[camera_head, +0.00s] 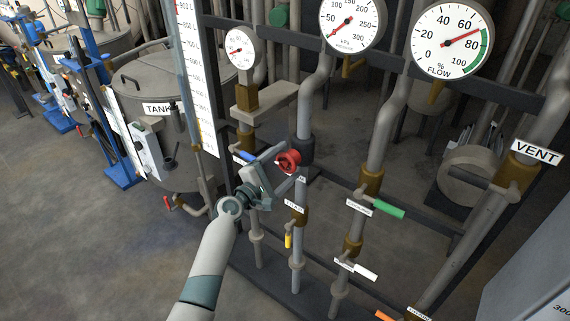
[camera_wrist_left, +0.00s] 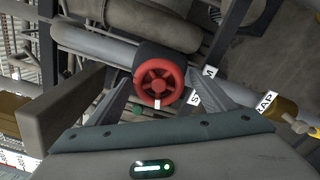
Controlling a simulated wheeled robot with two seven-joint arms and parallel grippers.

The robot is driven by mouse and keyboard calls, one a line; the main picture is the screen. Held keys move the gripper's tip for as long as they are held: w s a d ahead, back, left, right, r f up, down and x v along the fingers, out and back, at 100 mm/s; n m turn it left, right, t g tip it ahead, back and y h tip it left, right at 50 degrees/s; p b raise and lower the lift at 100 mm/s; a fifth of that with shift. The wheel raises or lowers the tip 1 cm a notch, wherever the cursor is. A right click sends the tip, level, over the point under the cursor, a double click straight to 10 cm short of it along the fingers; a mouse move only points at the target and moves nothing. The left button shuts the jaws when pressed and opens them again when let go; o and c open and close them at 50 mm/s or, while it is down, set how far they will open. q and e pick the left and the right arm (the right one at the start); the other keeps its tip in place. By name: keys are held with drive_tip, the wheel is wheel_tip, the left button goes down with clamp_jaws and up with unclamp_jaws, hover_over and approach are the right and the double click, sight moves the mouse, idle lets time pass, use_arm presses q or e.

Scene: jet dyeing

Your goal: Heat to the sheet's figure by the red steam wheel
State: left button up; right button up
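The red steam wheel (camera_head: 289,161) is a small handwheel on a vertical pipe in the middle of the head view. In the left wrist view the spoked red wheel (camera_wrist_left: 159,82) shows whole, with a small white mark on its rim. My left gripper (camera_head: 281,164) is at the wheel. In the wrist view its fingers (camera_wrist_left: 158,92) stand apart, one on each side of the wheel. I cannot tell whether they touch it. A label (camera_wrist_left: 202,86), partly hidden by the right finger, shows "S" and "M". My right gripper is out of view.
The small gauge (camera_head: 239,47), kPa gauge (camera_head: 350,22) and FLOW gauge (camera_head: 451,41) stand above. FLOW's needle sits between 60 and 80. Blue (camera_head: 245,156), yellow (camera_head: 288,240), green (camera_head: 389,211) and white (camera_head: 365,272) handles crowd the pipes. Floor (camera_head: 120,240) is clear at left.

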use_arm(q)
drive_tip(key=shift+s, duration=0.1)
drive_tip(key=b+v, duration=0.3)
drive_tip(key=v, duration=1.4)
drive_tip(key=shift+a+r, duration=0.1)
idle(6.1)
